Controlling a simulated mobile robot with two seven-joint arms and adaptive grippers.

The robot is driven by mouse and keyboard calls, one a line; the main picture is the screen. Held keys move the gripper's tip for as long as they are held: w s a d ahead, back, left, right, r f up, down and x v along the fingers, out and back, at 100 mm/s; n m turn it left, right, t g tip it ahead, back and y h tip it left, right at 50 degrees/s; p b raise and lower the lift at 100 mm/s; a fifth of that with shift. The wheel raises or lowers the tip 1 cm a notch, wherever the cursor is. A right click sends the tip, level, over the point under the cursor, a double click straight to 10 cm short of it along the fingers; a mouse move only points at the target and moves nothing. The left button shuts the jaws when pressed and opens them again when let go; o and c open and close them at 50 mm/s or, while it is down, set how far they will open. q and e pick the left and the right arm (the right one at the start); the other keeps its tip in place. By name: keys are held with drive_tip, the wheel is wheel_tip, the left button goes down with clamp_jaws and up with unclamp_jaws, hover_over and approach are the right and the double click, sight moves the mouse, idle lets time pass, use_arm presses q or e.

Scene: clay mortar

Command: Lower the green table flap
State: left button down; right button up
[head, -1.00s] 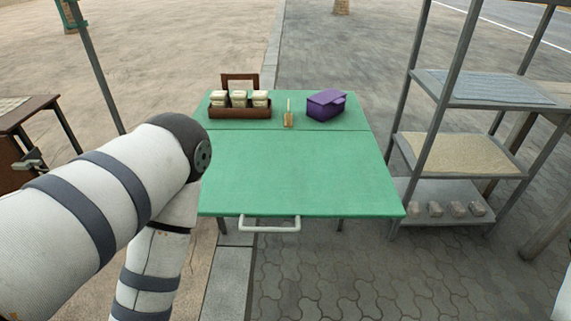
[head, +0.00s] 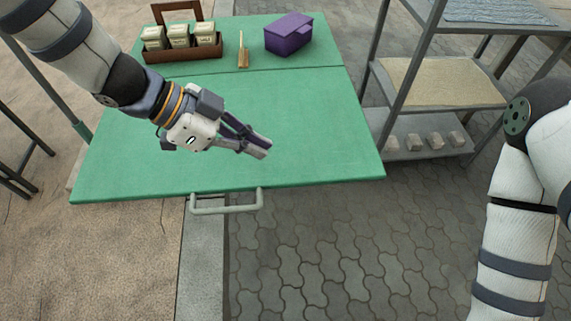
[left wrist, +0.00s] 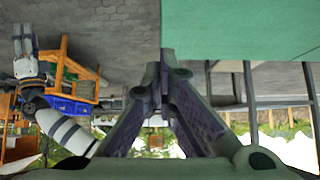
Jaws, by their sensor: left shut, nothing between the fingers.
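The green table flap (head: 210,135) is the front part of the green table. It is up and level with the rear part, and a seam runs between them. A pale bar handle (head: 228,203) is on its front edge. My left gripper (head: 258,147) is over the flap, behind the handle and apart from it, its fingers shut and empty. The shut fingers also show in the left wrist view (left wrist: 164,65), beside the green surface. What looks like my right gripper (left wrist: 23,40) is small at the left of that view; its fingers are unclear.
A wooden rack with jars (head: 180,45), a small brush (head: 243,50) and a purple box (head: 288,35) stand on the rear part of the table. A metal shelf (head: 440,85) stands close to the right. The paving (head: 310,250) before the flap is clear.

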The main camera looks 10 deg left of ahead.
use_arm(q)
drive_tip(key=b, duration=0.1)
hover_over(286, 176)
drive_tip(key=s, duration=0.3)
wheel_tip(286, 176, down, 6)
drive_tip(key=shift+w+d+f, duration=0.1)
drive_tip(key=shift+w+f, duration=0.05)
drive_tip(key=shift+f, duration=0.8)
drive_tip(key=shift+w+d+f, duration=0.1)
drive_tip(key=shift+f, duration=0.85)
use_arm(e)
drive_tip(key=shift+s+f+g, duration=0.4)
drive_tip(key=shift+s+f, duration=0.7)
